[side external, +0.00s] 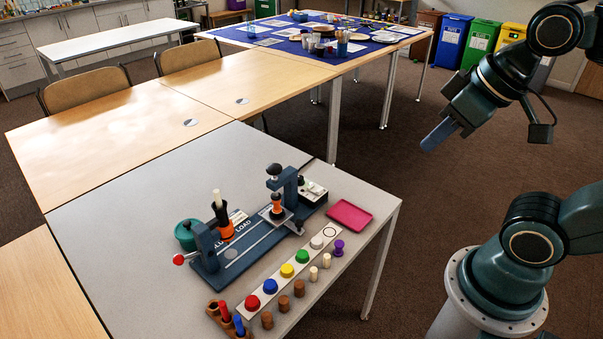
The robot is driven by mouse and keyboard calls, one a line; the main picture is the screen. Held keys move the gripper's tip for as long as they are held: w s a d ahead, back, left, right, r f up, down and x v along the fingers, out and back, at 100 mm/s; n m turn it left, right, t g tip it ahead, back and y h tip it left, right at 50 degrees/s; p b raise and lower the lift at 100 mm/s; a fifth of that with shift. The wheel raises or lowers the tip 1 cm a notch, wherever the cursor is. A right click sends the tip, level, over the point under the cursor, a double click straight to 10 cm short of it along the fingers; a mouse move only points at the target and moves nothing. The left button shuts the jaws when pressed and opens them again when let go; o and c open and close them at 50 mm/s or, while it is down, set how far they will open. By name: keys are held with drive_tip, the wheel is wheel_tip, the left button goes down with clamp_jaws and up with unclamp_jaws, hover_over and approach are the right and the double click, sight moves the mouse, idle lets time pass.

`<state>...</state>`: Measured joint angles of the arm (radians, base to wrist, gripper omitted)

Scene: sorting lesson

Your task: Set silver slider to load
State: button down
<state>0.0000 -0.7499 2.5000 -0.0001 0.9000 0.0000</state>
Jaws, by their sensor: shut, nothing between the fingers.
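A blue bench fixture (245,244) stands on the grey table, with a label reading "LOAD" on its base. I cannot make out for certain which part is the silver slider. An orange and black piece with a pale rod (222,218) stands upright at the left part of the fixture. Another orange and black piece (277,205) stands under the right-hand post. My gripper (432,143) is shut and empty, in the air right of the table, well apart from the fixture.
A white strip (272,289) with several coloured knobs lies in front of the fixture, with wooden pegs beside it. A pink tray (349,215) lies at right, a teal pot (186,235) behind at left. A red knob (178,260) sticks out left. The table's left part is clear.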

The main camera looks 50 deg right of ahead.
drive_tip(key=c, duration=2.2)
unclamp_jaws()
drive_tip(key=c, duration=1.5)
unclamp_jaws()
drive_tip(key=shift+w, duration=0.1)
drive_tip(key=shift+o, duration=1.2)
drive_tip(key=shift+w, duration=0.2)
drive_tip(key=m+g, duration=0.6)
drive_tip(key=m, duration=0.3)
hover_over(299, 221)
wheel_tip(299, 221, down, 21)
drive_tip(key=shift+f, duration=6.8)
